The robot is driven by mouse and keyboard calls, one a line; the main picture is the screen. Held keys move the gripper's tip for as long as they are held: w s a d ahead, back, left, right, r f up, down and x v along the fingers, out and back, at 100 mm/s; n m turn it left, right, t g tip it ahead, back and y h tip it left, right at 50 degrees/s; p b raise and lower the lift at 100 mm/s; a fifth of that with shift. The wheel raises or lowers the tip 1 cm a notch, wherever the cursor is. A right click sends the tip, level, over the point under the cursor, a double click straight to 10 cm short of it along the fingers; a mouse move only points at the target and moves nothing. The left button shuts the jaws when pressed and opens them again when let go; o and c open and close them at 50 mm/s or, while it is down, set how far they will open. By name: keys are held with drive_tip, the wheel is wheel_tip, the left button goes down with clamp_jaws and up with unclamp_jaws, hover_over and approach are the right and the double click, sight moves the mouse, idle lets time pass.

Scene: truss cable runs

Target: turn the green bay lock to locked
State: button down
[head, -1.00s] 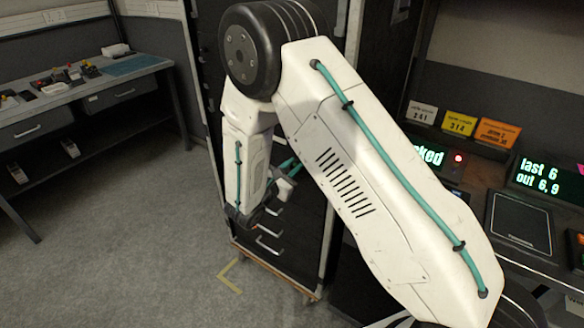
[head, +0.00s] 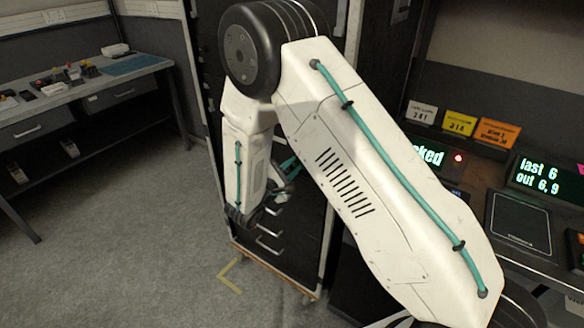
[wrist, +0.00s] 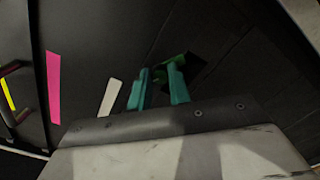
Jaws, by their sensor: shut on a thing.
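The green bay lock (wrist: 176,61) shows in the wrist view as a small green piece in front of a dark patch on a black panel. My gripper (wrist: 160,78) has teal fingers, closed on the green lock at their tips. The fingers hide part of the lock, so its exact turn is hard to read. In the head view my gripper (head: 288,166) is at the black drawer rack (head: 285,218), mostly behind my own arm, and the lock cannot be made out there.
The rack has several pale handles and a wheeled wooden base (head: 270,270). A pink strip (wrist: 54,88) and white strip (wrist: 110,97) lie left of my fingers. Floor at left is clear.

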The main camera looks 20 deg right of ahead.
drive_tip(key=m, duration=0.5)
drive_tip(key=shift+m, duration=0.3)
drive_tip(key=m, duration=0.5)
drive_tip(key=shift+f+m, duration=0.1)
drive_tip(key=shift+m, duration=0.2)
drive_tip(key=c, duration=1.3)
unclamp_jaws()
drive_tip(key=shift+s+a, duration=0.1)
drive_tip(key=v, duration=0.7)
drive_tip(key=shift+s+a, duration=0.2)
